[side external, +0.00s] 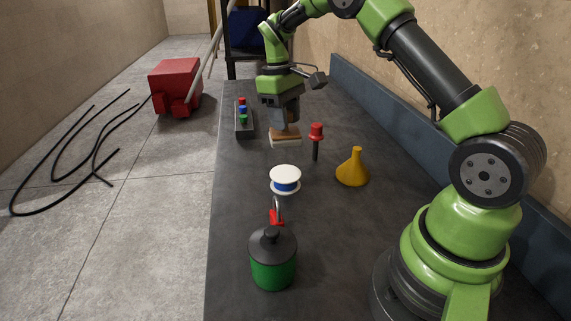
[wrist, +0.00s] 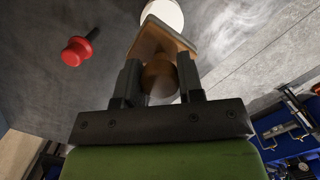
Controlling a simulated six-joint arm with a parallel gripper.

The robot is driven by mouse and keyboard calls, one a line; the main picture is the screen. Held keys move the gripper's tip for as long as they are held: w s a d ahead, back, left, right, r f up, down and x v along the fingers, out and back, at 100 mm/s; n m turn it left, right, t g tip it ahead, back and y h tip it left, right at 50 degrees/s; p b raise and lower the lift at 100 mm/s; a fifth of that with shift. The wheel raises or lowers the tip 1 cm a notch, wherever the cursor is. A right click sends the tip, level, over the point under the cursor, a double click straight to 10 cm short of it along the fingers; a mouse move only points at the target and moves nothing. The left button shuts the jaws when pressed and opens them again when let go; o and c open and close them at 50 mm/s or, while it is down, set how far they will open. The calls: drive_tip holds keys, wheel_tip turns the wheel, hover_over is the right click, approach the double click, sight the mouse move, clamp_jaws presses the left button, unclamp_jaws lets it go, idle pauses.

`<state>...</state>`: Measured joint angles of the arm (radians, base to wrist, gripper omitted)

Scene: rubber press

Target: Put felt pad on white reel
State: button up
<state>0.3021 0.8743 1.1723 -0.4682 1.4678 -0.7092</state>
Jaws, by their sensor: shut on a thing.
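The felt pad (side external: 286,139) is a small brown wooden block with a pale underside. My gripper (side external: 285,122) is shut on it and holds it above the bench. In the wrist view the fingers of my gripper (wrist: 160,76) close on a round wooden knob on top of the felt pad (wrist: 158,38). The white reel (side external: 285,173) has white flanges and a blue winding. It stands on the bench, nearer the side camera than the pad and apart from it. In the wrist view a white round shape, likely the white reel (wrist: 164,10), shows partly hidden beyond the pad.
A red-topped black tool (side external: 316,133) and a yellow funnel (side external: 353,170) stand to the right. A button box (side external: 244,120) lies left. A red clip-like item (side external: 276,216) and a green canister (side external: 273,265) stand in front of the reel. The dark bench (side external: 232,200) is bare left of the reel.

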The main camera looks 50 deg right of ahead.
wheel_tip(320, 180, down, 8)
drive_tip(key=shift+f, duration=0.2)
drive_tip(key=shift+f, duration=0.1)
drive_tip(key=o, duration=1)
drive_tip(key=shift+c, duration=0.2)
